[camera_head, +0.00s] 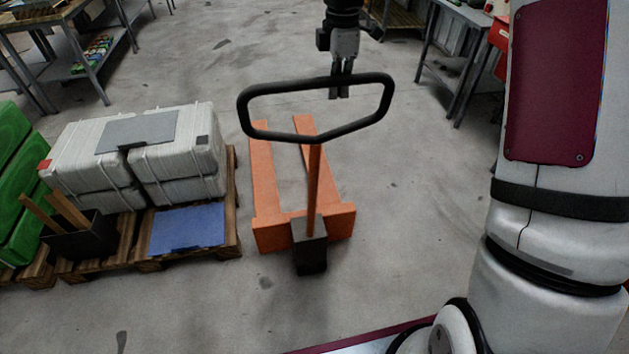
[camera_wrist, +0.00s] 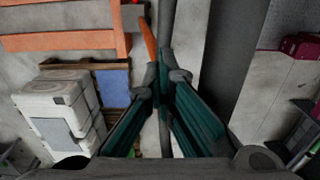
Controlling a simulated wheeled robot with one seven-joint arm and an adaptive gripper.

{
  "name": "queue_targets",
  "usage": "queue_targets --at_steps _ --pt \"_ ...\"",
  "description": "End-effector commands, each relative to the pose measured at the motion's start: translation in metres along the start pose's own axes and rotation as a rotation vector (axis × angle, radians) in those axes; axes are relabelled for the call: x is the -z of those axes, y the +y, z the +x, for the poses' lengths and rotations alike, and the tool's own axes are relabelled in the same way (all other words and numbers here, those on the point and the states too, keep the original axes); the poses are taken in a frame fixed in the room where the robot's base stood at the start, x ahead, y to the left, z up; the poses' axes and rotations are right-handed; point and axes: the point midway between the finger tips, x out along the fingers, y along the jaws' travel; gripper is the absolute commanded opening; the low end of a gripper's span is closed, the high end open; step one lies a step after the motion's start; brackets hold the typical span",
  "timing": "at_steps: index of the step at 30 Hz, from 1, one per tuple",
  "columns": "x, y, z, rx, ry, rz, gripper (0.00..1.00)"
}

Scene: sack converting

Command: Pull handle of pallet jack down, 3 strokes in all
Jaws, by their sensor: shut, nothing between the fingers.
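The orange pallet jack (camera_head: 265,232) stands on the floor in the middle of the head view, its forks pointing away. Its orange shaft (camera_head: 314,180) rises to a black loop handle (camera_head: 262,133), which is raised. My gripper (camera_head: 339,95) hangs at the far bar of the loop, its fingertips showing inside the loop's opening. In the wrist view the handle bar (camera_wrist: 166,25) runs close to the fingertips (camera_wrist: 165,80), with the orange shaft (camera_wrist: 148,38) beside it. My gripper is shut and holds nothing. Whether it touches the bar I cannot tell.
A wooden pallet (camera_head: 232,190) with white cases (camera_head: 175,165), a blue sheet (camera_head: 187,229) and a dark box (camera_head: 85,238) stands left of the jack. Green containers (camera_head: 15,185) are at far left. Benches stand at the back left and right. The floor right of the jack is clear.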

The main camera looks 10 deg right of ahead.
Motion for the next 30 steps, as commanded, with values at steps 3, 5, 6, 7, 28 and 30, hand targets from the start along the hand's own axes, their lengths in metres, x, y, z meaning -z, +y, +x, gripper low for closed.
queue_targets --at_steps 3,5,6,7,28,30 --pt "0.000 0.015 0.002 -0.001 0.000 0.001 0.00" --pt "0.000 0.025 0.001 -0.002 0.000 0.001 0.00" --pt "0.000 0.031 0.001 -0.002 0.000 0.001 0.00" --pt "0.000 0.035 0.001 -0.002 0.000 0.001 0.00" --pt "0.000 0.064 -0.011 0.001 0.000 0.000 0.00" --pt "0.000 0.056 -0.011 0.001 -0.001 0.000 0.00"
